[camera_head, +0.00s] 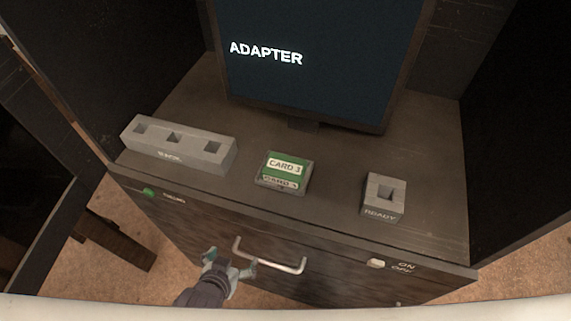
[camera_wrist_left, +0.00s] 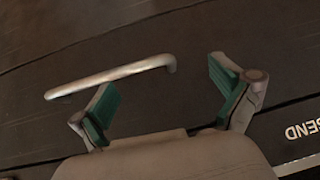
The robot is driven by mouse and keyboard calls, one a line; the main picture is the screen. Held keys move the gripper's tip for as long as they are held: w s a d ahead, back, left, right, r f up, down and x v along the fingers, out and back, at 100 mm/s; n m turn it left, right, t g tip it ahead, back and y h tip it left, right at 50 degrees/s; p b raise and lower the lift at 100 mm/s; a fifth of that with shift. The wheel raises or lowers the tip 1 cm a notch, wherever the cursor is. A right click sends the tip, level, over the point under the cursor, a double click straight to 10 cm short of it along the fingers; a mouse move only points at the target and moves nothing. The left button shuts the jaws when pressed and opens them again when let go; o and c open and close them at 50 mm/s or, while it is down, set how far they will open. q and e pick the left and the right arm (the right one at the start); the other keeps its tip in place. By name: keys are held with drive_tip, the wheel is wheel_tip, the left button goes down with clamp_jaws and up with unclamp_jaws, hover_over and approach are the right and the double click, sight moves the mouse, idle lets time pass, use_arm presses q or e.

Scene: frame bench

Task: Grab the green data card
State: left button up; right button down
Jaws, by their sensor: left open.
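The green data card (camera_head: 286,167), labelled "CARD 3", sits in a small grey holder (camera_head: 284,187) on the bench top, in front of the screen. My left gripper (camera_head: 231,262) is below the bench top, in front of the drawer front and close to the left end of the metal handle (camera_head: 270,256). In the left wrist view my left gripper (camera_wrist_left: 165,95) is open and empty, with its green-padded fingers apart and the handle (camera_wrist_left: 110,77) beyond them. The card does not show in the left wrist view. My right gripper is not in view.
A grey block with several square sockets (camera_head: 180,146) stands left of the card. A grey single-socket block marked "READY" (camera_head: 384,196) stands to its right. The screen (camera_head: 315,60) reads "ADAPTER". An ON/OFF switch (camera_head: 376,263) is on the front. Bare bench top lies between these things.

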use_arm(q)
drive_tip(key=d+r+t, duration=0.1)
drive_tip(key=r, duration=0.1)
drive_tip(key=w+d+r+t, duration=0.1)
drive_tip(key=r, duration=0.2)
drive_tip(key=d+r+t+h, duration=0.1)
drive_tip(key=r, duration=0.2)
drive_tip(key=shift+w+d+r, duration=0.2)
drive_tip(key=shift+r, duration=0.05)
drive_tip(key=t+h, duration=0.2)
drive_tip(key=t, duration=0.2)
approach(283, 172)
drive_tip(key=shift+m, duration=0.3)
drive_tip(key=x, duration=0.2)
drive_tip(key=b+x, duration=0.1)
drive_tip(key=x, duration=0.1)
drive_tip(key=shift+w+a, duration=0.1)
drive_tip(key=shift+a, duration=0.1)
drive_tip(key=shift+b+x, duration=1.15)
drive_tip(key=shift+x, duration=1.65)
drive_tip(key=shift+d, duration=0.15)
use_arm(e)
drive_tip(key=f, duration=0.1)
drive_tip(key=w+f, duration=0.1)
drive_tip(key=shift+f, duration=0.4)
use_arm(q)
drive_tip(key=c, duration=0.9)
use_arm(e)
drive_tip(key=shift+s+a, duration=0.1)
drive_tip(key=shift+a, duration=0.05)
